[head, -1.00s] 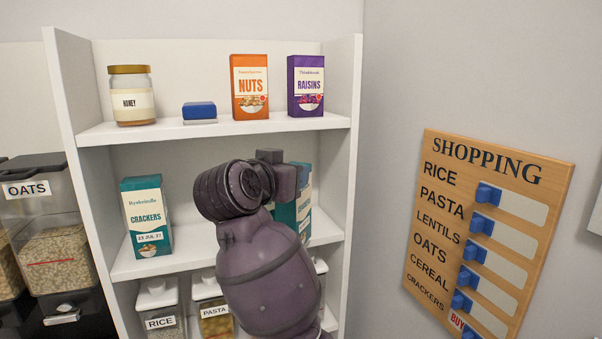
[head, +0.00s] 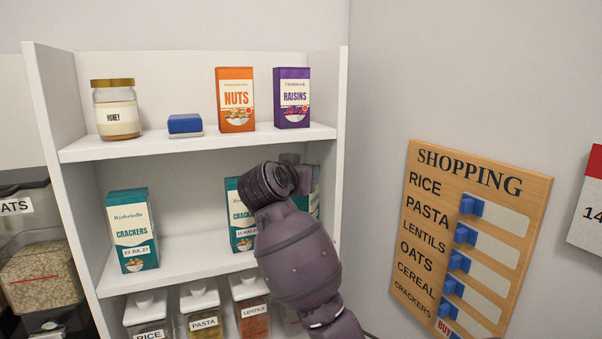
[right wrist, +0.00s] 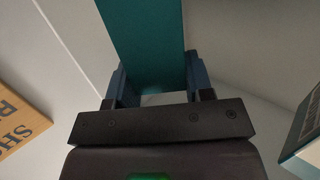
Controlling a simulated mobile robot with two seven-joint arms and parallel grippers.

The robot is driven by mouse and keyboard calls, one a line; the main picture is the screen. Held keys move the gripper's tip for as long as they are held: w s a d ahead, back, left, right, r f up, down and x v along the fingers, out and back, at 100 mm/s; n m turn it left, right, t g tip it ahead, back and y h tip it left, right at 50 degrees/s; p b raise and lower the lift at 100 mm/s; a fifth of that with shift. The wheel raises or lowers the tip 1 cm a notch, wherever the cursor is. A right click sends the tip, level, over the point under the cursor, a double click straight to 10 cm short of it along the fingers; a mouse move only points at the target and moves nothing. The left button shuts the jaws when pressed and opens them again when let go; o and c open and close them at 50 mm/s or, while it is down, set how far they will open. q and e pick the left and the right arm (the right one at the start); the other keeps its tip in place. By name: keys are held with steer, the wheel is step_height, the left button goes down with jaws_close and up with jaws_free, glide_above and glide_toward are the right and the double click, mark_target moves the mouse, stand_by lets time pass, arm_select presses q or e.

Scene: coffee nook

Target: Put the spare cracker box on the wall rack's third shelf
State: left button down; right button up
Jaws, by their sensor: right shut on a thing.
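My right gripper (head: 295,172) is shut on a teal box, the cracker box (right wrist: 145,45), at the right end of the wall rack's middle visible shelf (head: 185,258). In the head view my arm hides most of the held box; only a strip shows (head: 314,203). I cannot tell whether its base touches the shelf. One teal cracker box (head: 132,230), dated 23 Jul 27, stands upright at that shelf's left. Another cracker box (head: 240,215) stands between, partly behind my wrist. My left gripper is not in view.
The shelf above holds a honey jar (head: 116,108), a blue-topped item (head: 185,124), nuts (head: 236,99) and raisins (head: 292,97). Below are labelled jars (head: 204,312). The rack's right side panel (head: 340,130) is close to my gripper. A shopping board (head: 480,240) hangs at right.

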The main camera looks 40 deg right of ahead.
steer(key=shift+s+a, duration=0.1)
steer(key=shift+a, duration=0.05)
steer(key=shift+f, duration=0.15)
steer(key=shift+f, duration=0.1)
steer(key=o, duration=1.3)
